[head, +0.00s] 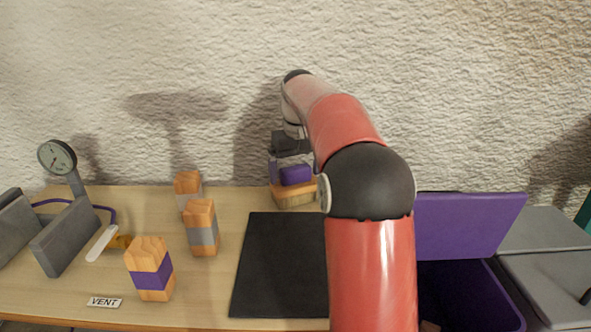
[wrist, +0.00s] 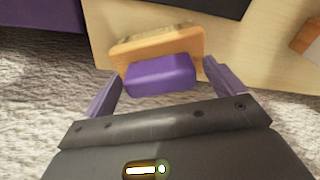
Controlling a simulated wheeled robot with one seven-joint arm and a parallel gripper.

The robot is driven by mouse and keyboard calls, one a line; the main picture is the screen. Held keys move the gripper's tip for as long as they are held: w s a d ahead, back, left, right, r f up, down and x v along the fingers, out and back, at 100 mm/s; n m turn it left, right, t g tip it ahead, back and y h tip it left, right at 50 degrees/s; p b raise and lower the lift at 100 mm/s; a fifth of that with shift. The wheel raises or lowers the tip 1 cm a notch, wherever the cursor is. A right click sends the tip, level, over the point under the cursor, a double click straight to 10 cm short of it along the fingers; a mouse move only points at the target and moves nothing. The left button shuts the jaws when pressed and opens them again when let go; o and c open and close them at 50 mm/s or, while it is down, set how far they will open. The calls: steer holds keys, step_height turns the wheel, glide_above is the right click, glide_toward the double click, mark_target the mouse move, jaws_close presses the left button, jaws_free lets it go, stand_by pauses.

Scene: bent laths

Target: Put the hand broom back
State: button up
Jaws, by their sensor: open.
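My gripper (head: 291,166) is at the back of the table by the wall, pointing down. In the wrist view its two purple fingers (wrist: 161,83) are apart, on either side of a purple block (wrist: 161,76) on an orange wooden body (wrist: 192,44). This piece also shows in the head view, with its wooden base (head: 294,196) on the table. It may be the hand broom, but I cannot tell for sure. A slim white-handled thing (head: 102,244) with a yellow-brown part lies at the left.
A black mat (head: 275,265) lies in front of my gripper. Banded wooden blocks (head: 203,228) (head: 150,270) stand left of it, with a gauge (head: 58,157), grey plates (head: 66,238) and a VENT label (head: 104,302). An open purple bin (head: 462,290) is at the right.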

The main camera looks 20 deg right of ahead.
mark_target(297, 185)
step_height(297, 185, up, 12)
steer(key=s+p, duration=0.1)
steer(key=p, duration=0.2)
steer(key=shift+s+r, duration=0.15)
steer(key=shift+s, duration=0.1)
steer(key=s+a+t, duration=0.1)
steer(key=s+a, duration=0.5)
steer(key=s, duration=0.2)
steer(key=s+a+f+t, duration=0.1)
steer(key=s+a+f, duration=0.1)
steer(key=s+f, duration=0.2)
steer(key=s+a+f+t, duration=0.1)
steer(key=s+f, duration=0.4)
steer(key=s, duration=0.6)
steer(key=s+a+f+t, duration=0.1)
steer(key=s+a+f, duration=0.2)
steer(key=s+f, duration=0.2)
steer(key=shift+s+f, duration=0.25)
steer(key=shift+s, duration=1.05)
steer(key=shift+c, duration=0.2)
